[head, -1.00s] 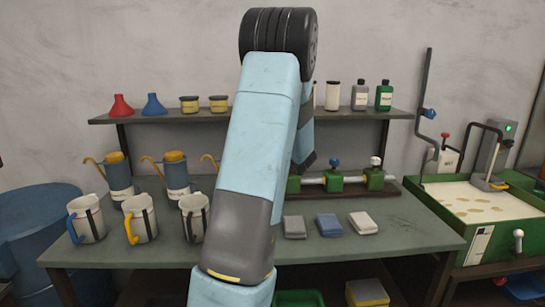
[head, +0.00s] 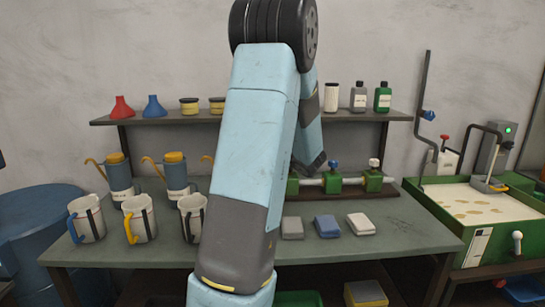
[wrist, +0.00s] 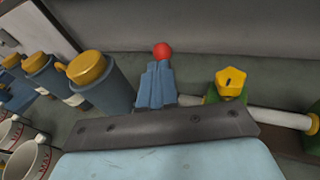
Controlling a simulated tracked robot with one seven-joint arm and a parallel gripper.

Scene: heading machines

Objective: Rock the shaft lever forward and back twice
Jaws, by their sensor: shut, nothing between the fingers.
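A white shaft (head: 312,181) runs through green blocks on the back of the bench. A blue knob (head: 334,164) and a white knob (head: 374,162) stand on it in the head view; its left part is hidden behind my arm. In the wrist view, a red ball (wrist: 162,50) shows just beyond my gripper (wrist: 157,68), with a yellow knob (wrist: 230,78) on a green block to its right. My gripper is shut and empty. I cannot tell whether it touches the red ball or what carries the ball. The head view hides my gripper behind the arm.
Mugs (head: 139,219) and oil cans (head: 119,178) stand left of my arm. Folded cloths (head: 327,226) lie to the right at the front. A shelf (head: 345,116) with bottles hangs above. A green machine (head: 480,210) stands at the right.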

